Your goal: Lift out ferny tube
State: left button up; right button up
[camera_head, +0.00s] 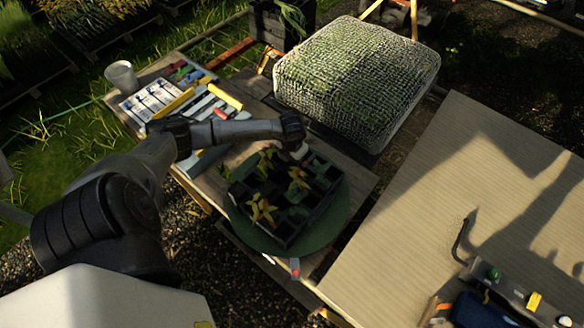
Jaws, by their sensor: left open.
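A black tube tray (290,229) with square cells sits on a round green mat (334,218) on the wooden table. Several cells hold small plants, some yellowish (262,210) and some green (298,180). I cannot tell which one is the ferny tube. My left arm reaches in from the left, and its gripper (301,151) is above the back edge of the tray. The gripper is open; its fingers are small and partly hidden by the wrist. No plant is seen in it. My right gripper is not in view.
A large mesh-covered block (357,80) stands behind the tray. A white cup (122,77), labelled packets (152,98) and coloured tools lie at the back left.

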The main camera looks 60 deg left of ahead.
pick_arm(q)
jog(key=shift+f, duration=0.15)
jog(key=c, duration=1.4)
